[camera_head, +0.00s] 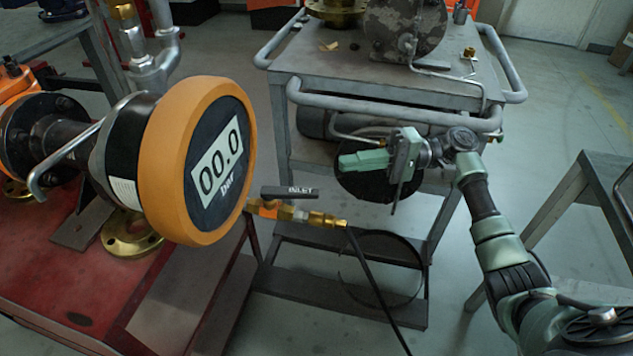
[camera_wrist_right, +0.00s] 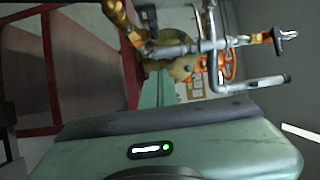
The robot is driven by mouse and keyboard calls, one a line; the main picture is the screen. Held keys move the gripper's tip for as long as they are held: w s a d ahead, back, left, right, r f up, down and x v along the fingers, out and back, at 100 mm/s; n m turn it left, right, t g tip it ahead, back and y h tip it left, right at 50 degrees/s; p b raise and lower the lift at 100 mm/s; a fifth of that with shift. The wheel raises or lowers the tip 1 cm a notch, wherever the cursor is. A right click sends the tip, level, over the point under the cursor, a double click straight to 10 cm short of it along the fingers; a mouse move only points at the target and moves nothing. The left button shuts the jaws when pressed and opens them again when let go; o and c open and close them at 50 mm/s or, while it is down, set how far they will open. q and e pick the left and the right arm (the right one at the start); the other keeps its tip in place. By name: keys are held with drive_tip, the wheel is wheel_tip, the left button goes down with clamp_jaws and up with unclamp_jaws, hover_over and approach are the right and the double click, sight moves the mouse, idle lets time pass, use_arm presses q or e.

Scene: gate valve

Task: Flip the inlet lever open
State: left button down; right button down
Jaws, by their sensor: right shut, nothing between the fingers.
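The inlet lever (camera_head: 289,191) is a dark flat handle marked INLET. It lies roughly level, in line above the small brass and orange valve (camera_head: 275,209) to the right of the big gauge. A brass fitting and a black hose run on from the valve to the right. My right gripper (camera_head: 345,161) is shut and empty, above and to the right of the lever, apart from it. Its green fingers point left. My left gripper is not in view.
The orange-rimmed gauge (camera_head: 213,160) reads 00.0 bar and stands over a red bench (camera_head: 50,262) at left. A grey cart (camera_head: 385,72) with tube handles stands behind my right gripper. The black hose (camera_head: 375,285) hangs down below it. A metal frame (camera_head: 575,205) stands at right.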

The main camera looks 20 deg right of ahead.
sight(290, 193)
drive_tip(key=s+a, duration=0.2)
drive_tip(key=a, duration=0.6)
drive_tip(key=shift+s, duration=0.3)
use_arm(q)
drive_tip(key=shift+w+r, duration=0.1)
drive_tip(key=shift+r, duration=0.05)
use_arm(e)
drive_tip(key=shift+a, duration=0.15)
